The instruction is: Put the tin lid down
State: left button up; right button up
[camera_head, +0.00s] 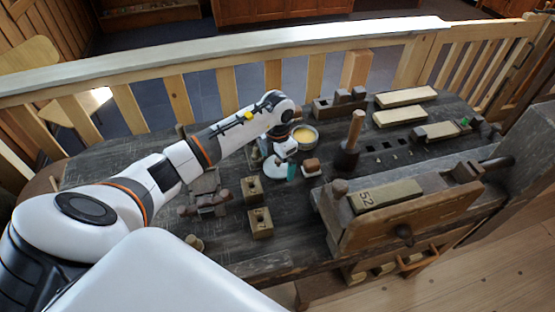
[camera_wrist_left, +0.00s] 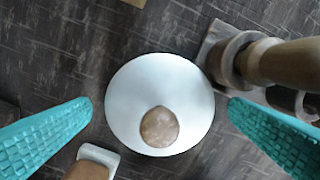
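The tin lid (camera_wrist_left: 125,90) is a round, pale silver disc with a brown knob (camera_wrist_left: 159,127). It appears to lie flat on the dark bench. In the head view the lid (camera_head: 273,172) shows partly beneath my left gripper (camera_head: 282,164). In the left wrist view the two teal fingers of my left gripper (camera_wrist_left: 161,108) stand wide apart, one on each side of the lid, with gaps to its rim. The gripper is open and holds nothing. An open round tin (camera_head: 304,134) with yellowish contents stands just behind the gripper. My right gripper is not in view.
A wood-topped block (camera_head: 311,167) sits close right of the lid. A dark holder with an upright wooden handle (camera_head: 355,130) stands further right. Two wooden blocks (camera_head: 252,188) (camera_head: 260,223) are in front. A large wooden vise (camera_head: 400,215) fills the right front.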

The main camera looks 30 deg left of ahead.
aim_at(277, 160)
pick_arm(q)
jog(key=shift+r, duration=0.3)
notch_tip(277, 160, up, 12)
jog(key=b, duration=0.1)
jog(key=shift+r+b, duration=0.2)
jog(key=shift+b, duration=0.15)
dwell(0.3)
